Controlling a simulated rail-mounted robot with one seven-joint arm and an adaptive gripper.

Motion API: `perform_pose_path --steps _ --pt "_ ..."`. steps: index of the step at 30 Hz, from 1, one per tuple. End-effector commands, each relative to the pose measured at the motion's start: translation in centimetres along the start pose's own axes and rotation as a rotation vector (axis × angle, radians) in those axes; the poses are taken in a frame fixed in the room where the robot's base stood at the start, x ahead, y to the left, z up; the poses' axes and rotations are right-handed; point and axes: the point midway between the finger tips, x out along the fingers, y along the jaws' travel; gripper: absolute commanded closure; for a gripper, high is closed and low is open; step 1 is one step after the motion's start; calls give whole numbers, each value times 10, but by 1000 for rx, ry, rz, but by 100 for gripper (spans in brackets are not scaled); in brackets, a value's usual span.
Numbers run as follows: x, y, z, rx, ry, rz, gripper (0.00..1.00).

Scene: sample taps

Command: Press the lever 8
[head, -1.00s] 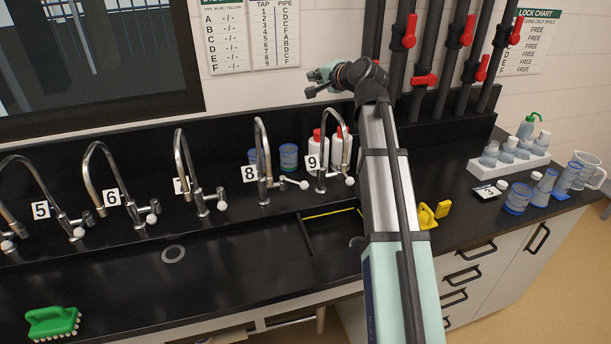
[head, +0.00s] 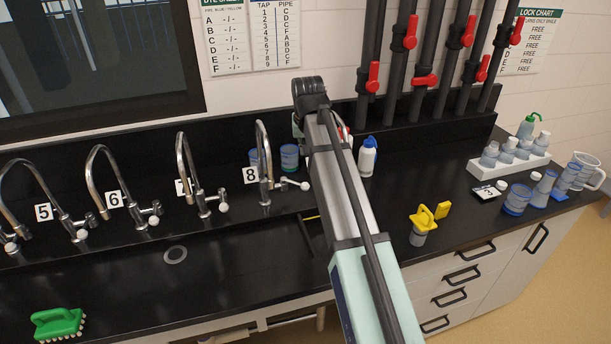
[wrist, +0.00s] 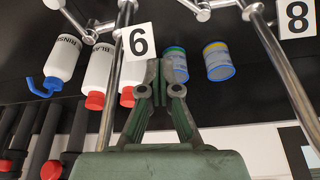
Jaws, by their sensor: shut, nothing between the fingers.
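Tap 8 (head: 264,165) stands beside its white number 8 tag (head: 250,175). Its lever (head: 291,184) points right with a white tip, just left of my arm. In the wrist view, which is upside down, the 8 tag (wrist: 296,18) is at top right, and the lever (wrist: 203,10) is at the top edge, running left from the tap's base. My gripper (wrist: 160,80) is shut and empty, apart from the lever in the picture. It lies between tap 9's spout (wrist: 118,70) and tap 8's spout (wrist: 278,55). My arm hides the gripper's fingers in the head view.
Tap 9 is hidden behind my arm in the head view; its tag (wrist: 138,41) looks like a 6 in the wrist view. Two blue-labelled jars (head: 289,157) stand behind tap 8. A rinse bottle (head: 367,157) and red-capped bottles (wrist: 98,75) stand nearby. Tap 7 (head: 188,170) is left.

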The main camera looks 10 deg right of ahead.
Motion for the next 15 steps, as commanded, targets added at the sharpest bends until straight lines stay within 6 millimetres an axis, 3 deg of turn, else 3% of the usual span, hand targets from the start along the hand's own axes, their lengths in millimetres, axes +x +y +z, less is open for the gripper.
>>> perform_pose_path --steps 8,15 --pt "5 0 -1 2 1 -1 100" --pt "32 0 0 2 -1 -2 100"
